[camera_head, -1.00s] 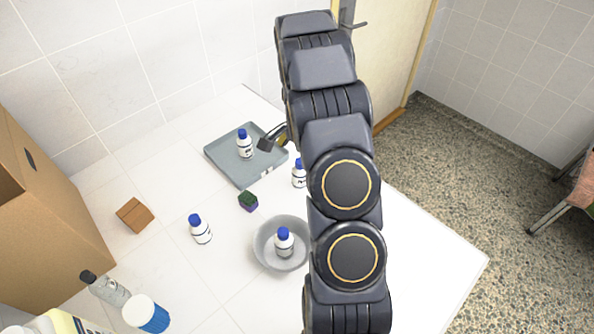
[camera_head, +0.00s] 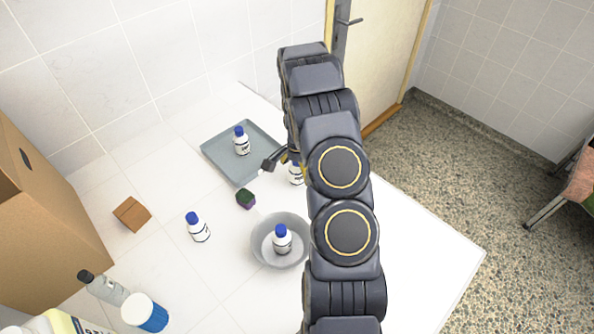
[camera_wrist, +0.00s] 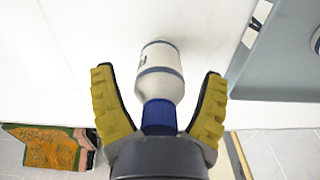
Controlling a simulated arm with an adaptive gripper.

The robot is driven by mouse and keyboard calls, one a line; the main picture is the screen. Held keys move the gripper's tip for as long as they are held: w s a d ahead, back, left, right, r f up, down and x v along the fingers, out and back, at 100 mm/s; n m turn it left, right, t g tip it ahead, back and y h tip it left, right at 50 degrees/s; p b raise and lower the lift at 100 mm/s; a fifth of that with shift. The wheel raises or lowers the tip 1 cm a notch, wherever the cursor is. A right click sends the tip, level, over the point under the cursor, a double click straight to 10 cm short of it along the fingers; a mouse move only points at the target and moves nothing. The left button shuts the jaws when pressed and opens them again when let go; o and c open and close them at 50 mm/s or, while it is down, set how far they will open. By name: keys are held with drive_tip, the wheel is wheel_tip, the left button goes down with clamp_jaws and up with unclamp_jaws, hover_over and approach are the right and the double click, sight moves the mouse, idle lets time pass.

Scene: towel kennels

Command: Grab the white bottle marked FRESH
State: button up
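Several white bottles with blue caps stand on the white tiled table; their labels are too small to read, so I cannot tell which is marked FRESH. One bottle (camera_head: 297,174) is beside my arm and partly hidden by it. Others are on the tray (camera_head: 241,142), on the bare table (camera_head: 199,229) and in the bowl (camera_head: 282,241). My gripper (camera_wrist: 157,76) is open in the wrist view. A white bottle with a blue cap (camera_wrist: 160,78) lies between its yellow-padded fingers in that picture, with gaps on both sides. It appears to be the bottle beside my arm.
The grey tray (camera_head: 219,164) is left of my gripper, and the grey bowl (camera_head: 262,252) is nearer the camera. A small dark block (camera_head: 245,199), a brown block (camera_head: 131,213), a cardboard box (camera_head: 50,215) and a clear bottle (camera_head: 103,287) are further left. Bare table lies between them.

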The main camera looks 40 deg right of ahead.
drive_tip(key=c, duration=0.9)
drive_tip(key=shift+r, duration=0.1)
